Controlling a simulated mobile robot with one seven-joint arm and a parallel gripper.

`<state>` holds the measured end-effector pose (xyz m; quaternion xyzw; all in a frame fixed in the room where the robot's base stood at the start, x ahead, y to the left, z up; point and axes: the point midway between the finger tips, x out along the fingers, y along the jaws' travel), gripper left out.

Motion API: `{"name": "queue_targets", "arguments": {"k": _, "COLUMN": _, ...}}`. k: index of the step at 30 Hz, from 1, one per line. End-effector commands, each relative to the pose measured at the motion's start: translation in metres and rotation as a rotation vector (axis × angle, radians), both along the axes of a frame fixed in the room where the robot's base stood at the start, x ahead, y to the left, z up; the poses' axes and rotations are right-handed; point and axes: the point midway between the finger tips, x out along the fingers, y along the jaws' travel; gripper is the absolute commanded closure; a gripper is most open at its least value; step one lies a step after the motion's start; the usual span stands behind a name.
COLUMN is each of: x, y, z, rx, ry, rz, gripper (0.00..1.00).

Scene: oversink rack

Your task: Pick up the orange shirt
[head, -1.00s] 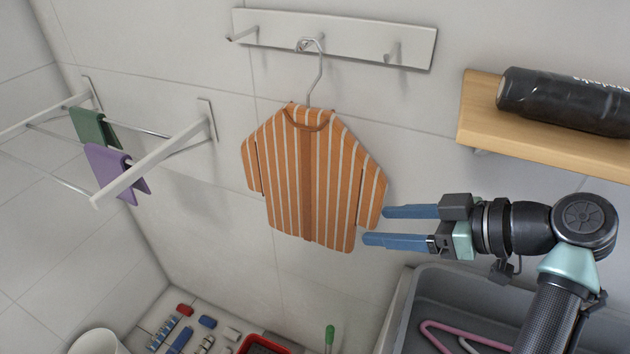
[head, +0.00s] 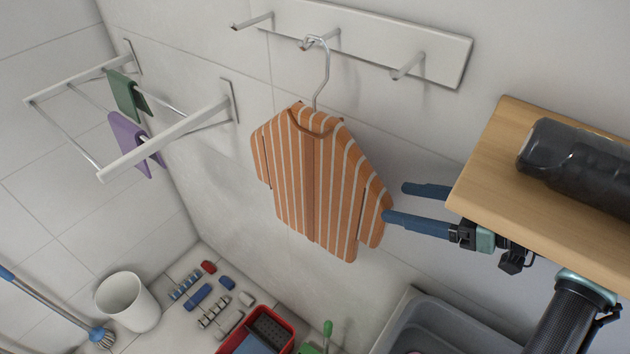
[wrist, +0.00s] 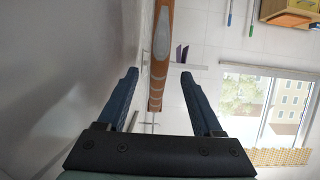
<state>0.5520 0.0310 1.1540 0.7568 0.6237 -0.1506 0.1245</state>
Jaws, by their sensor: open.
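The orange shirt (head: 318,185) with white stripes hangs on a metal hanger (head: 321,75) from a hook of the white wall rail (head: 375,42). My gripper (head: 408,202) is open at the shirt's right edge, beside the lower sleeve. Its blue fingers point left at the shirt, and the lower fingertip appears close to or touching the sleeve. In the wrist view the shirt (wrist: 160,60) shows edge-on ahead, between the lines of the two open fingers (wrist: 160,82). The wooden shelf hides part of my gripper and wrist in the head view.
A wooden shelf (head: 485,165) with a dark bottle (head: 575,160) juts out above my wrist. A drying rack (head: 165,140) with green and purple cloths is at the left. A grey basin (head: 450,320) lies below. The wall runs close beside the gripper.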

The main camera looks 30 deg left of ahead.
Motion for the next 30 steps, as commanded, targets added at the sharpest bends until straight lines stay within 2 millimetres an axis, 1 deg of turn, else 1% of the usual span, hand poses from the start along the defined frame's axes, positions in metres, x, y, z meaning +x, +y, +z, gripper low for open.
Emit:
{"name": "queue_targets", "arguments": {"k": 1, "x": 0.001, "y": 0.006, "z": 0.001, "rx": 0.0, "ry": 0.002, "rz": 0.001, "gripper": 0.32}}
{"name": "queue_targets", "arguments": {"k": 8, "x": 0.004, "y": 0.021, "z": 0.001, "rx": 0.0, "ry": 0.001, "rz": 0.002, "gripper": 0.32}}
{"name": "queue_targets", "arguments": {"k": 11, "x": 0.006, "y": 0.038, "z": 0.003, "rx": 0.0, "ry": 0.002, "rz": 0.005, "gripper": 0.32}}
{"name": "queue_targets", "arguments": {"k": 15, "x": 0.011, "y": 0.062, "z": -0.008, "rx": 0.0, "ry": 0.004, "rz": 0.003, "gripper": 0.32}}
{"name": "queue_targets", "arguments": {"k": 18, "x": 0.014, "y": 0.074, "z": -0.014, "rx": 0.0, "ry": 0.003, "rz": 0.001, "gripper": 0.32}}
{"name": "queue_targets", "arguments": {"k": 22, "x": 0.016, "y": 0.082, "z": -0.019, "rx": 0.0, "ry": 0.0, "rz": 0.001, "gripper": 0.32}}
{"name": "queue_targets", "arguments": {"k": 29, "x": 0.016, "y": 0.082, "z": -0.02, "rx": 0.0, "ry": 0.0, "rz": -0.001, "gripper": 0.32}}
{"name": "queue_targets", "arguments": {"k": 30, "x": 0.016, "y": 0.082, "z": -0.02, "rx": 0.0, "ry": 0.0, "rz": -0.001, "gripper": 0.4}}
